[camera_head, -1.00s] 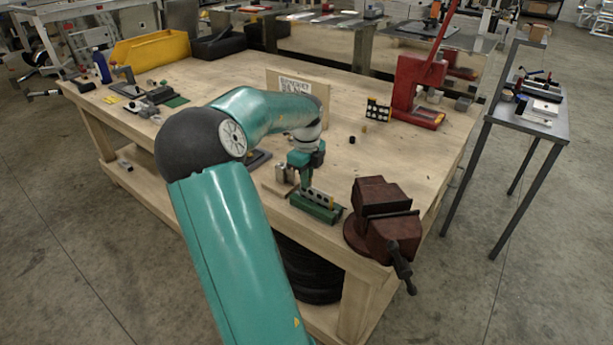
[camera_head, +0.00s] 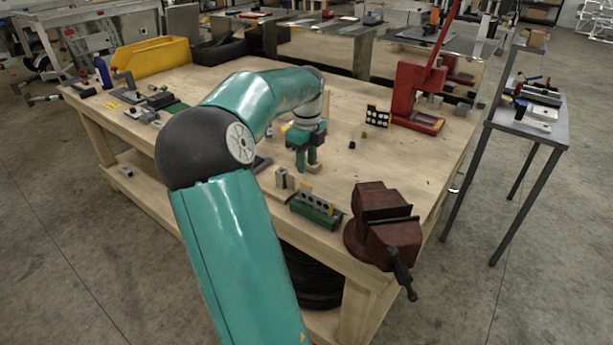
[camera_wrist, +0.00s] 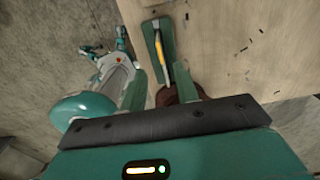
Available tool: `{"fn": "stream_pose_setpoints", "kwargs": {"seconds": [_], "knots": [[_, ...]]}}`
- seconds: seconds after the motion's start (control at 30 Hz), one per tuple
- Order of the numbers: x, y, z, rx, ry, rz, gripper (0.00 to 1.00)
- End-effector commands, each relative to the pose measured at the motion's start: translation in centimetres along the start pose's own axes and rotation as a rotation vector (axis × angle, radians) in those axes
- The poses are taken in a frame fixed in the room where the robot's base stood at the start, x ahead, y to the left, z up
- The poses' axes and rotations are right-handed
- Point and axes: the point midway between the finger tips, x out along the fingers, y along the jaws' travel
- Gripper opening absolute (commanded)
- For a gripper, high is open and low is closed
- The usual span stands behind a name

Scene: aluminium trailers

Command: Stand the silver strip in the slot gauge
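The slot gauge (camera_head: 316,212) is a long green base near the table's front edge, left of the vise. I cannot tell how deep the strip sits. My gripper (camera_head: 305,166) is behind the gauge and apart from it. In the wrist view its fingers (camera_wrist: 160,92) are spread with nothing between them.
A dark red vise (camera_head: 380,225) stands close right of the gauge. Small metal blocks (camera_head: 283,178) stand close to its left. A red press (camera_head: 418,95) and a dotted black card (camera_head: 378,116) are farther back. The table's middle right is mostly clear.

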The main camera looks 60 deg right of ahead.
Motion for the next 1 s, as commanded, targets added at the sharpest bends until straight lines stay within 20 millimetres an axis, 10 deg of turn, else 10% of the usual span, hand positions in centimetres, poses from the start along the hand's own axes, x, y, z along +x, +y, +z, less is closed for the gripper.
{"fn": "stream_pose_setpoints", "kwargs": {"seconds": [0.3, 1.0], "knots": [[-5.2, 0.0, 0.0, 0.001, -0.001, 0.000, 0.31], [-5.6, 0.0, 0.0, 0.001, 0.000, 0.001, 0.31]]}}
